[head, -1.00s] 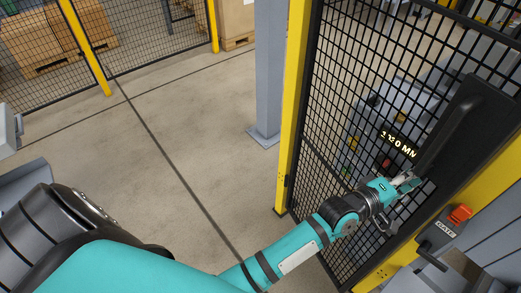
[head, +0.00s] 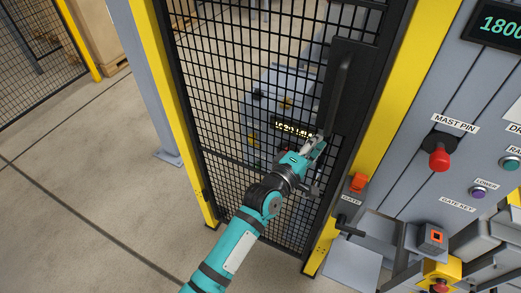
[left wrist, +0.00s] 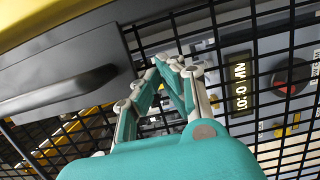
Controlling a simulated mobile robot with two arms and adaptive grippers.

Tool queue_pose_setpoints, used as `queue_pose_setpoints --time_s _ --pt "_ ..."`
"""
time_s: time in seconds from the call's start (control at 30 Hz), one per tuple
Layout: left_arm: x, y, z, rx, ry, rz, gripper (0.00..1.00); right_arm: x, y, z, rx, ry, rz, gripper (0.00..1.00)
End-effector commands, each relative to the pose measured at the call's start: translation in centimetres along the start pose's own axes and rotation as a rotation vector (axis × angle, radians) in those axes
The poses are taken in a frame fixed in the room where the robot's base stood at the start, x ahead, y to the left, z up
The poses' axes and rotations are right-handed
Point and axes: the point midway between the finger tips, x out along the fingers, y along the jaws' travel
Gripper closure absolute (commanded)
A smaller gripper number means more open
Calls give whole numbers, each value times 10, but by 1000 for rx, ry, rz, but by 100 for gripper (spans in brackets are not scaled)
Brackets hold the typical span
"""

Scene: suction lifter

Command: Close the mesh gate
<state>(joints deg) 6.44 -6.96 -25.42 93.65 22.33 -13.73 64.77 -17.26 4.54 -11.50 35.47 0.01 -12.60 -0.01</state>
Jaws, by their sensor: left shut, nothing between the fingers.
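The mesh gate (head: 262,100) is a black wire panel in a dark frame, standing between two yellow posts. Its latch-side edge lies close along the right yellow post (head: 392,110); I cannot tell whether it is fully flush. A black plate with a bar handle (head: 342,95) is on the gate's right side; the handle also shows in the left wrist view (left wrist: 60,92). My left gripper (head: 318,148) is shut and empty, in front of the mesh just below and left of the handle. In the left wrist view its fingertips (left wrist: 170,64) are together beside the plate's edge. My right gripper is out of view.
An orange-topped gate switch (head: 358,183) with a dark lever (head: 348,226) is by the right post. Further right is a grey control panel (head: 440,85) with a red mast-pin knob (head: 439,158). A grey column (head: 150,90) stands left. Floor at left is clear.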

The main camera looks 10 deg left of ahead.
Motion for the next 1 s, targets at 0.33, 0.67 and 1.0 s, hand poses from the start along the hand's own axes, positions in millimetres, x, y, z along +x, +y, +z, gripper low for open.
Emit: queue_pose_setpoints --time_s 0.33,0.67,1.0 --pt "-64 -4 -1 -1 1 -8 100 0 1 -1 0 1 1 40" --pt "-106 -4 -1 0 0 -8 100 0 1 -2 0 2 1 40" --pt "-109 -33 -5 43 8 -61 100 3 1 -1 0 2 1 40"
